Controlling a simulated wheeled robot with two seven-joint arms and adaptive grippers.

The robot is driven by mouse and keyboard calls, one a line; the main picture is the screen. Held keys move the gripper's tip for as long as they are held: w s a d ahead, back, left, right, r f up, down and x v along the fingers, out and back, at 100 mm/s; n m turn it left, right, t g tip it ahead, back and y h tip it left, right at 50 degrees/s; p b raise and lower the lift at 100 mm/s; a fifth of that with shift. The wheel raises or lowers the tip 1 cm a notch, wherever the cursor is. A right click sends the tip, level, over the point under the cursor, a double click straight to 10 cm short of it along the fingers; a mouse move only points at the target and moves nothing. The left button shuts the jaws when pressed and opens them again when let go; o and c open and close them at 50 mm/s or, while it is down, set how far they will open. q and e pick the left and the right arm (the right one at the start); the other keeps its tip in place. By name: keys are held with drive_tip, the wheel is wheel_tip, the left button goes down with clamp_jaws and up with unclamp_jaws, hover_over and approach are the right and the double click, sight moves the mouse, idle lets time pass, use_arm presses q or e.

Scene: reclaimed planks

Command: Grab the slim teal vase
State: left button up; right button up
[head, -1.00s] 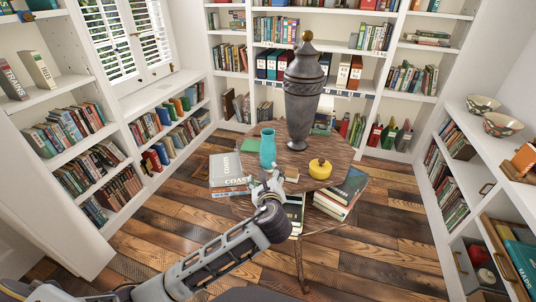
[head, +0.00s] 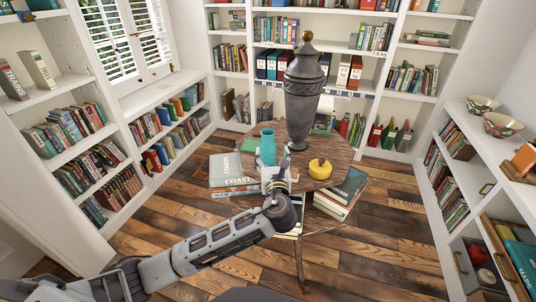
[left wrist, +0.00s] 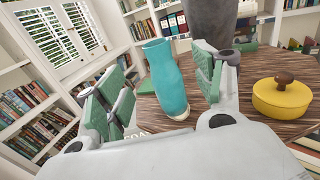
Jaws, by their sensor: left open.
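The slim teal vase (head: 267,147) stands upright on the round wooden table, near its left front side. It also shows in the left wrist view (left wrist: 166,80), tall with a narrower neck. My left gripper (head: 274,172) is open in front of the vase. In the left wrist view, the green-padded fingers (left wrist: 158,95) stand on either side of the vase's outline, with the vase between or just beyond them; I cannot tell how deep. The vase's lower part is hidden behind the gripper in the head view. My right gripper is not in view.
On the table (head: 300,166), a large grey urn (head: 302,95) stands behind and right of the vase. A yellow lidded pot (head: 320,169) sits to the right. A stack of books (head: 229,172) lies at the left. More books (head: 345,188) lie on a lower level.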

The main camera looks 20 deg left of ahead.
sight(270, 137)
use_arm(q)
drive_tip(key=b+x, duration=0.1)
drive_tip(key=x, duration=0.6)
drive_tip(key=shift+w+a, duration=0.15)
drive_tip(key=shift+w, duration=0.4)
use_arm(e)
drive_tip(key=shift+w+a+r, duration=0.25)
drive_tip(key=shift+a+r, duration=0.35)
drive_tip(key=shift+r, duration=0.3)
use_arm(q)
drive_tip(key=shift+a, duration=0.1)
